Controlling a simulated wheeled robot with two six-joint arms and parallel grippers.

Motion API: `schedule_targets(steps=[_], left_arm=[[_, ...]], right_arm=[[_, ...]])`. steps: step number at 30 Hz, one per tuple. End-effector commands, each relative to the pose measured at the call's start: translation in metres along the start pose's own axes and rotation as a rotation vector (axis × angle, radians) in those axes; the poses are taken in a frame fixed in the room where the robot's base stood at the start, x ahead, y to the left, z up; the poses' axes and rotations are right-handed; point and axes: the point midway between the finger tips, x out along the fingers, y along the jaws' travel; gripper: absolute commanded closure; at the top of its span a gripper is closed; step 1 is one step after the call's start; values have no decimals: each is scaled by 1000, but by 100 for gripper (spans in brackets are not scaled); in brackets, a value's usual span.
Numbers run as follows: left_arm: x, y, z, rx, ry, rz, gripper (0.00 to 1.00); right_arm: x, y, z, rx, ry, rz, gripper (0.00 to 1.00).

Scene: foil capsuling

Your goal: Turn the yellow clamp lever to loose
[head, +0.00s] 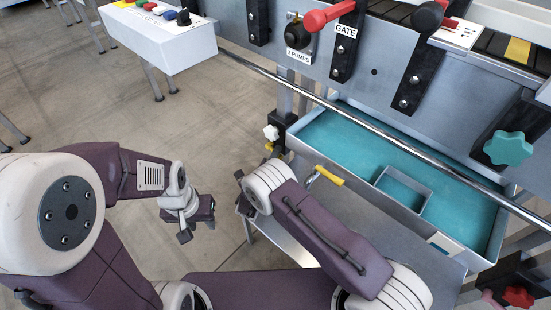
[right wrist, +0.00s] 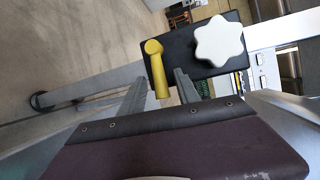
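The yellow clamp lever (right wrist: 157,68) sits on a black block (right wrist: 186,66) beside a white star knob (right wrist: 219,41) in the right wrist view. Its round pivot is at the top and its handle points down in the picture. My right gripper (right wrist: 162,82) is open, its two grey fingertips on either side of the lever's lower end, with gaps visible. In the head view the lever (head: 269,147) shows small below the white knob (head: 271,132); my right wrist hides most of that gripper. My left gripper (head: 198,229) is open and empty over the floor.
A green star knob (head: 507,148), red lever (head: 328,15) and white control box (head: 160,45) are farther off.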

Motion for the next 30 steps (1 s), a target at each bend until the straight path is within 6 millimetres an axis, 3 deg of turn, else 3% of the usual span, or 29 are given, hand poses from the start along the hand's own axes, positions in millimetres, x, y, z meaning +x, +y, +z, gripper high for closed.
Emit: schedule_targets(steps=[2, 6, 7, 30], left_arm=[[0, 0, 0, 0, 0, 0, 64], [0, 0, 0, 0, 0, 0, 64], [0, 0, 0, 0, 0, 0, 64], [0, 0, 0, 0, 0, 0, 64]], right_arm=[[0, 0, 0, 0, 0, 0, 61], [0, 0, 0, 1, 0, 0, 97], [0, 0, 0, 1, 0, 0, 100], [-1, 0, 0, 0, 1, 1, 100]])
